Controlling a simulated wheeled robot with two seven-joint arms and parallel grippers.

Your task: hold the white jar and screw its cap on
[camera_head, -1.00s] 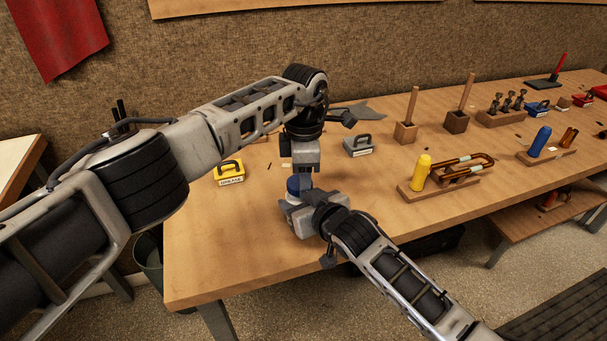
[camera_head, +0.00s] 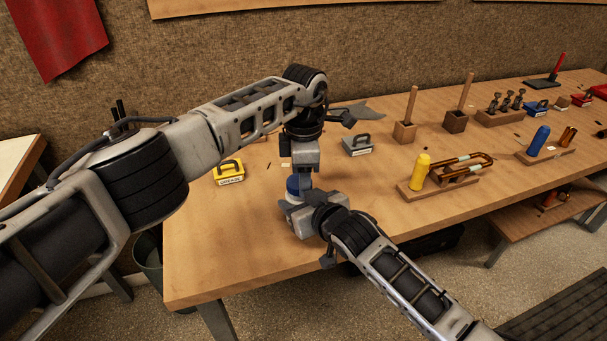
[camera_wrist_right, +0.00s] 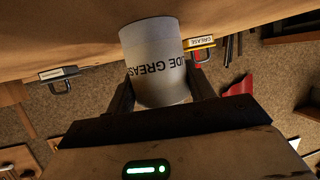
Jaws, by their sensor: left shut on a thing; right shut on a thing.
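The white jar (camera_wrist_right: 155,65) shows in the right wrist view, with black lettering on its side partly cut off by the curve. My right gripper (camera_wrist_right: 162,92) is shut around it, one dark finger on each side. In the head view my right gripper (camera_head: 302,212) hides most of the jar, above the table's near left part. A blue cap (camera_head: 293,186) sits at the jar's top. My left gripper (camera_head: 304,182) points down from above and is shut on the cap. The seam between cap and jar is hidden, so I cannot tell how they meet.
The wooden table (camera_head: 230,250) is clear around the jar. A yellow box (camera_head: 230,174) stands behind left, a grey box (camera_head: 358,147) behind right. A wooden stand (camera_head: 450,186) with a yellow cylinder and brass tube lies to the right.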

